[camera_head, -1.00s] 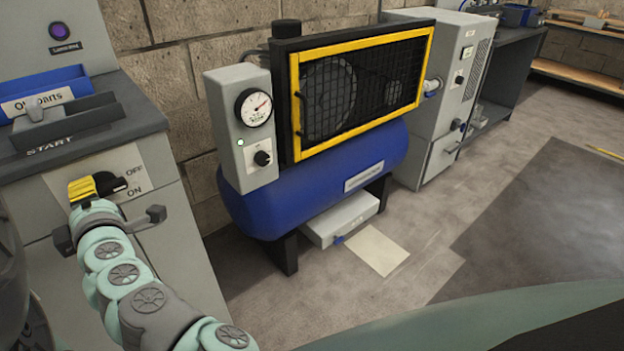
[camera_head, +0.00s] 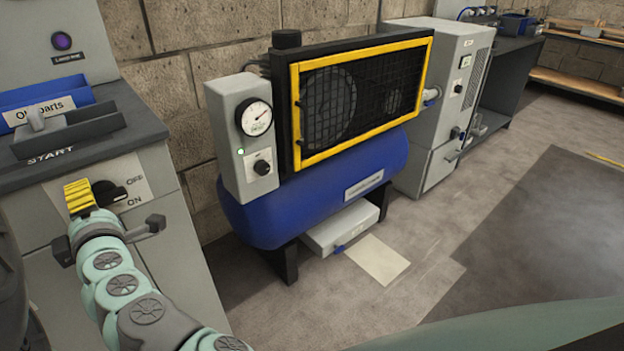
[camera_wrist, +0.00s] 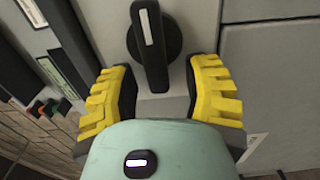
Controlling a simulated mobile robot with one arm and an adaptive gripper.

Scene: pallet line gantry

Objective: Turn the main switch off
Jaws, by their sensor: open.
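The main switch (camera_head: 108,193) is a black rotary knob on the front of the grey cabinet at the left, with OFF and ON printed beside it. In the wrist view the switch (camera_wrist: 149,38) shows its bar handle with a white mark, upright in the picture. I cannot tell which label it points to. My gripper (camera_head: 88,195) is at the cabinet front, close to the knob. In the wrist view my gripper (camera_wrist: 158,72) is open, its yellow fingers on either side of the handle's lower end. Contact with the handle is not clear.
A grey handle (camera_head: 150,226) sticks out below the switch. A blue parts bin (camera_head: 45,88) stands on the cabinet top. To the right are a blue compressor (camera_head: 310,195) with a yellow-framed guard and a grey box unit (camera_head: 425,125).

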